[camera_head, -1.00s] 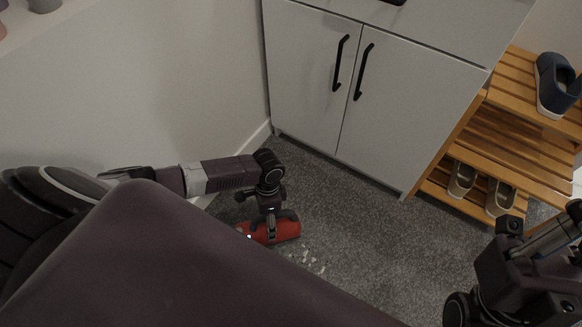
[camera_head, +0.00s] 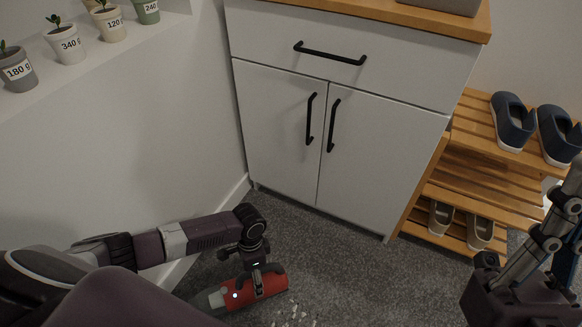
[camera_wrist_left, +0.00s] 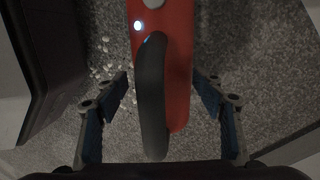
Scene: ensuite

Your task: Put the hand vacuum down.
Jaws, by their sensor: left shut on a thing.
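The hand vacuum (camera_head: 272,284) has a red body, a black handle and a pale clear nozzle at its left end. It lies roughly level, low over the grey carpet at the bottom of the head view; I cannot tell whether it touches the carpet. My left gripper (camera_head: 259,277) reaches down from above and is shut on the vacuum. In the left wrist view the red vacuum (camera_wrist_left: 178,75) and its black handle (camera_wrist_left: 152,100) sit between the two fingers. My right arm shows at the lower right of the head view, but its fingers are out of sight.
White crumbs (camera_head: 292,316) lie on the carpet (camera_head: 345,265) by the vacuum. A white cabinet (camera_head: 272,130) stands behind, with a wooden shoe rack (camera_head: 478,183) to its right. A ledge (camera_head: 85,62) with several labelled plant pots is at the upper left. Open carpet lies before the cabinet.

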